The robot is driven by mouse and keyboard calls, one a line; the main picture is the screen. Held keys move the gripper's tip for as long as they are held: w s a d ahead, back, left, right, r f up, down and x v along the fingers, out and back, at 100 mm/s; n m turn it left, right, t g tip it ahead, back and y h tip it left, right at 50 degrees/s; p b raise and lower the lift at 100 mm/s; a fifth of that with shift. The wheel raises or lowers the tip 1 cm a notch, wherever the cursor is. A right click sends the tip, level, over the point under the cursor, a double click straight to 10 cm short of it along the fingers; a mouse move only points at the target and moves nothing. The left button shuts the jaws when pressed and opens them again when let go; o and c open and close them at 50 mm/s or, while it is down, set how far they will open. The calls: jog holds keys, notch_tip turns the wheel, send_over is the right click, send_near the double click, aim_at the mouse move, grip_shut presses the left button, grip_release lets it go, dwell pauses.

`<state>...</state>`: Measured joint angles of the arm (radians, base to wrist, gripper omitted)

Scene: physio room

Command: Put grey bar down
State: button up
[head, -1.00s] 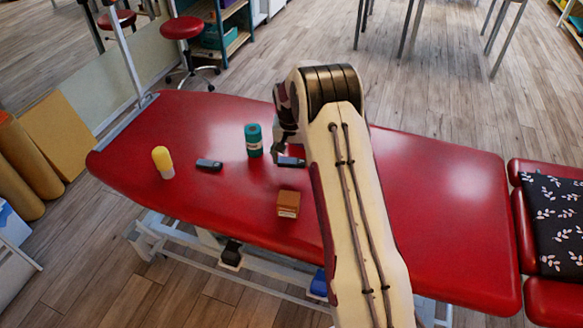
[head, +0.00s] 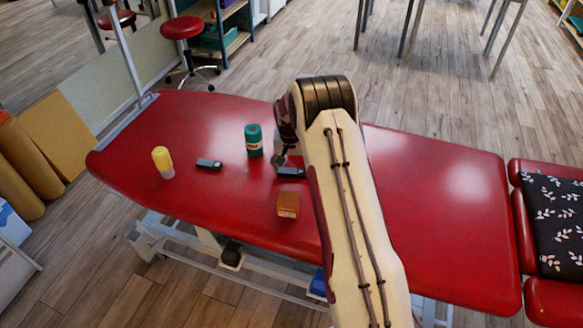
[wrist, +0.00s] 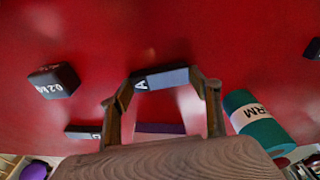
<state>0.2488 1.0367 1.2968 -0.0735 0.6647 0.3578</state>
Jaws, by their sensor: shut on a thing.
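A dark grey bar (head: 291,172) is held low over or on the red treatment table (head: 430,200); I cannot tell whether it touches the surface. My gripper (head: 280,160) is partly hidden behind my own arm. In the wrist view, my gripper (wrist: 163,88) has its two fingers at either end of the grey bar (wrist: 165,79), which bears a letter A. A second dark grey bar (head: 209,164) lies further left on the table.
A dark block (wrist: 53,80) marked 0.2 kg shows in the wrist view. The table's right part is bare.

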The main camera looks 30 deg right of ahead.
jog(key=o, duration=1.1)
jog(key=shift+r, duration=0.1)
notch_tip(320, 180, up, 7)
jog(key=s, duration=0.1)
jog(key=shift+s+a+r, duration=0.15)
jog(key=shift+s+a, duration=0.05)
jog(key=shift+a, duration=0.2)
jog(key=shift+r, duration=0.1)
